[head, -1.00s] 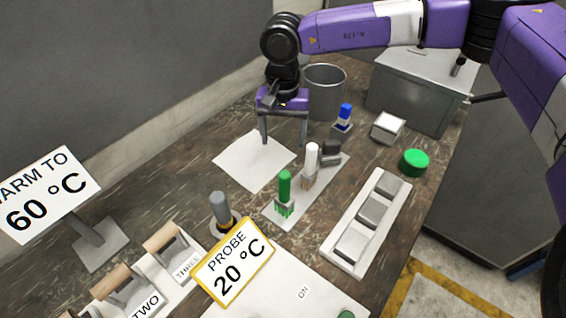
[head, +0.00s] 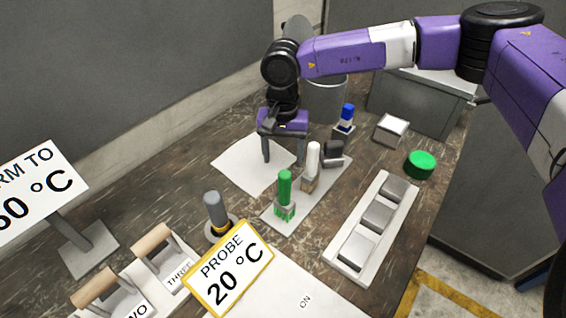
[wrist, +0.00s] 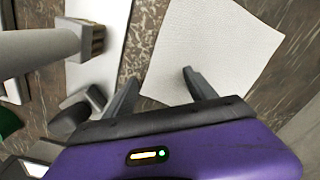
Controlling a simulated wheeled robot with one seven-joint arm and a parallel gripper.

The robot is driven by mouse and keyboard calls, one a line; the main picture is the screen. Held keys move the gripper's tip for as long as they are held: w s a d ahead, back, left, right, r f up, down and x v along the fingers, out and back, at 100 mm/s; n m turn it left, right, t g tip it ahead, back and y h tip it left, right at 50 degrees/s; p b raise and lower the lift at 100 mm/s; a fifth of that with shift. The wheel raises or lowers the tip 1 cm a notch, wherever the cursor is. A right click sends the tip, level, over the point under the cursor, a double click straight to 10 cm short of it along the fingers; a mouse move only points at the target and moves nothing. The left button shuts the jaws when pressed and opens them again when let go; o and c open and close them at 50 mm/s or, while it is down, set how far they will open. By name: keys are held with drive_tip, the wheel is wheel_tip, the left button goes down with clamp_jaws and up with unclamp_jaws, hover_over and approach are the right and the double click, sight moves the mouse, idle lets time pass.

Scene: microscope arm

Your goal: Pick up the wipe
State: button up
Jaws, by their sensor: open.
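The wipe is a flat white square sheet (head: 240,165) lying on the dark marbled bench in the head view. It also fills the upper middle of the wrist view (wrist: 215,45). My gripper (head: 283,163) is open and empty, pointing down over the right part of the wipe. In the wrist view its two fingers (wrist: 160,88) are spread, with one over the wipe and the other near the wipe's edge. I cannot tell whether the fingertips touch the wipe.
A tray (head: 270,220) with green and white-topped holders stands close to the right of the wipe. A grey bin (head: 325,97) is behind my gripper. A grey-handled probe (head: 213,208) stands in front. A blue-topped bottle (head: 346,118) is at the right.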

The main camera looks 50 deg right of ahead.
drive_tip(key=shift+f, duration=0.1)
clamp_jaws()
idle(0.3)
wheel_tip(320, 180, up, 12)
drive_tip(key=p, duration=0.6)
wheel_tip(320, 180, up, 9)
drive_tip(key=p, duration=0.5)
